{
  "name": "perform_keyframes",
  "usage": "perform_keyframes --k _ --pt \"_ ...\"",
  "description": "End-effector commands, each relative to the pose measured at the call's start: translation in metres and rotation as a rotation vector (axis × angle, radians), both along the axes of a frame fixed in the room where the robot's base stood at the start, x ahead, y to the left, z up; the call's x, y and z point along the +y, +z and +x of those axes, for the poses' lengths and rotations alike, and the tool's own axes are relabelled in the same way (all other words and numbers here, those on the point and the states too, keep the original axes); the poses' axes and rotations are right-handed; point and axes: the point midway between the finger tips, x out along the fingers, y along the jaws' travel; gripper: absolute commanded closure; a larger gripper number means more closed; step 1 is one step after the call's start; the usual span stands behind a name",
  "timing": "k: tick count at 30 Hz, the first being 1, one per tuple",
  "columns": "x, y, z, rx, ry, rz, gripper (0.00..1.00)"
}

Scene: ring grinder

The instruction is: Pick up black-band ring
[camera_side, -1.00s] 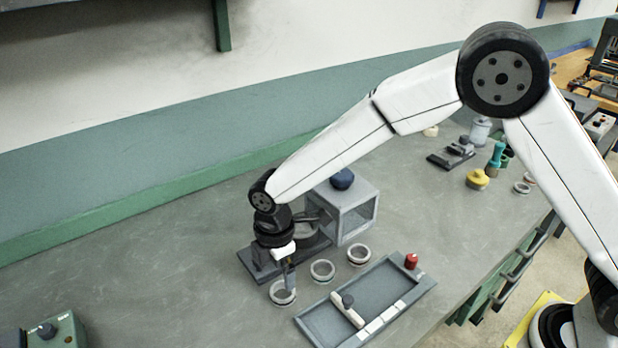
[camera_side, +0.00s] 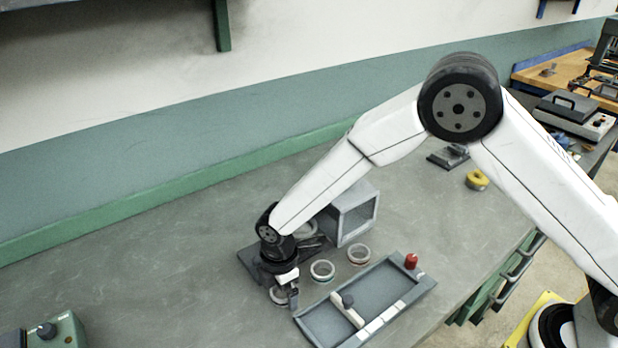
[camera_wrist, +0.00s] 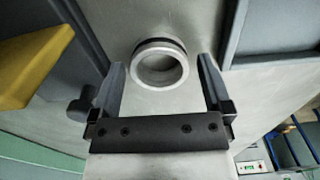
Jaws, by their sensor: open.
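The black-band ring is a pale grey ring with a dark band under its rim. It lies on the bench in the wrist view (camera_wrist: 160,64), between and slightly beyond my gripper's fingers. In the side view the ring (camera_side: 278,296) is at the left end of a row of rings, partly hidden by my gripper (camera_side: 290,294). In the wrist view my gripper (camera_wrist: 161,68) is open, one finger to each side of the ring, with nothing held.
Two other rings, the middle one (camera_side: 322,271) and the right one (camera_side: 359,254), stand nearby. A grey tray (camera_side: 318,329) lies close on the right. A dark fixture (camera_side: 248,262) and a grey box (camera_side: 357,216) are behind. Bare bench lies left.

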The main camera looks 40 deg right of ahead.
Motion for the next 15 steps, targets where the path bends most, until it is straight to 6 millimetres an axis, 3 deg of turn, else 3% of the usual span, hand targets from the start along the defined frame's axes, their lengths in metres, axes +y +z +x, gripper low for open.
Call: perform_keyframes --k 15 --pt "0.0003 -0.0013 0.0004 -0.001 0.0 0.001 0.0"
